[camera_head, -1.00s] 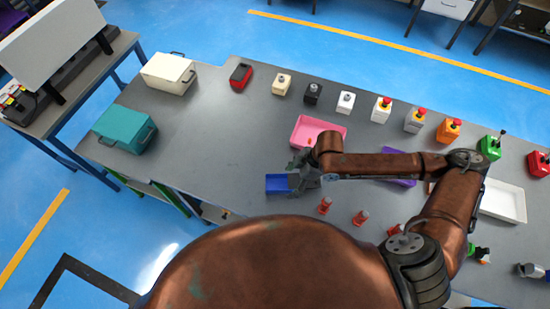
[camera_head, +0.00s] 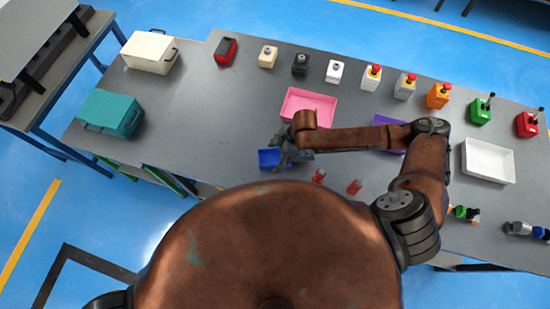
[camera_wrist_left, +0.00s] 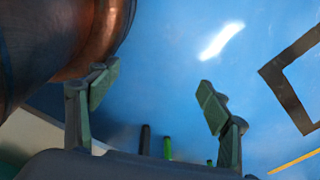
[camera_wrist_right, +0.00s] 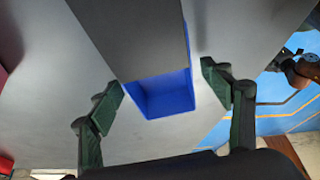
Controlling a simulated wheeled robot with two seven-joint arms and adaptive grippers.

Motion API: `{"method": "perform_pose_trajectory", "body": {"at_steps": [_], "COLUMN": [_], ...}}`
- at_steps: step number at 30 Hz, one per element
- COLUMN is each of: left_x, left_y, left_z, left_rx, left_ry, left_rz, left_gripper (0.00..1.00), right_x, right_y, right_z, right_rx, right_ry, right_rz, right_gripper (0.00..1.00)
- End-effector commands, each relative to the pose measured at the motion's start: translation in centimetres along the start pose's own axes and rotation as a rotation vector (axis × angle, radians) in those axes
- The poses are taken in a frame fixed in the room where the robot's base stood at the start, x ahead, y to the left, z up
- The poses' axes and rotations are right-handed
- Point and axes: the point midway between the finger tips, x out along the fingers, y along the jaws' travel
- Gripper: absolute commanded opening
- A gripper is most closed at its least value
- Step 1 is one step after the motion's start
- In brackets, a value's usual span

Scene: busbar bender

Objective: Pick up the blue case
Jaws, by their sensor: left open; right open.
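A teal-blue case (camera_head: 111,113) with dark handles stands on the left part of the grey table in the head view. A small deep-blue open bin (camera_head: 270,158) lies near the front edge. My right gripper (camera_head: 284,154) is over that bin's right side. In the right wrist view the bin (camera_wrist_right: 165,100) shows between the spread, empty fingers (camera_wrist_right: 161,90), partly covered by a grey panel. I cannot tell whether the fingers touch it. My left gripper (camera_wrist_left: 155,95) is open and empty over blue floor, seen only in the left wrist view.
A white case (camera_head: 150,52) stands behind the teal one. A pink tray (camera_head: 308,104) is just behind my right gripper. Several coloured button boxes line the back edge. Red parts (camera_head: 354,187) and a white tray (camera_head: 488,162) are to the right. The table's left-centre is clear.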

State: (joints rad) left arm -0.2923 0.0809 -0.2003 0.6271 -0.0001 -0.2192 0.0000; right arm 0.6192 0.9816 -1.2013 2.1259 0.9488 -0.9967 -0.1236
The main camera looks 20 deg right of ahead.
Motion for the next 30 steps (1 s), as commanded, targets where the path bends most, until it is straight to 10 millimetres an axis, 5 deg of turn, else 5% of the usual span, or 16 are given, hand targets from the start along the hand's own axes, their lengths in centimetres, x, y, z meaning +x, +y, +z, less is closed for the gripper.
{"method": "perform_pose_trajectory", "body": {"at_steps": [3,24,30], "left_x": [0.0,0.0,0.0], "left_y": [0.0,0.1,0.1], "left_z": [0.2,1.5,1.2], "left_rx": [0.000,-0.003,-0.003], "left_ry": [-0.003,-0.019,-0.015], "left_rz": [0.000,0.001,0.001], "left_gripper": [0.72,0.72,0.72], "right_x": [0.0,-0.1,-0.1], "right_y": [0.0,0.0,0.0], "right_z": [0.0,0.0,0.0], "right_rx": [0.000,0.000,0.000], "right_ry": [0.000,-0.001,0.000], "right_rz": [0.000,0.000,0.001], "right_gripper": [0.72,0.24,0.24]}}
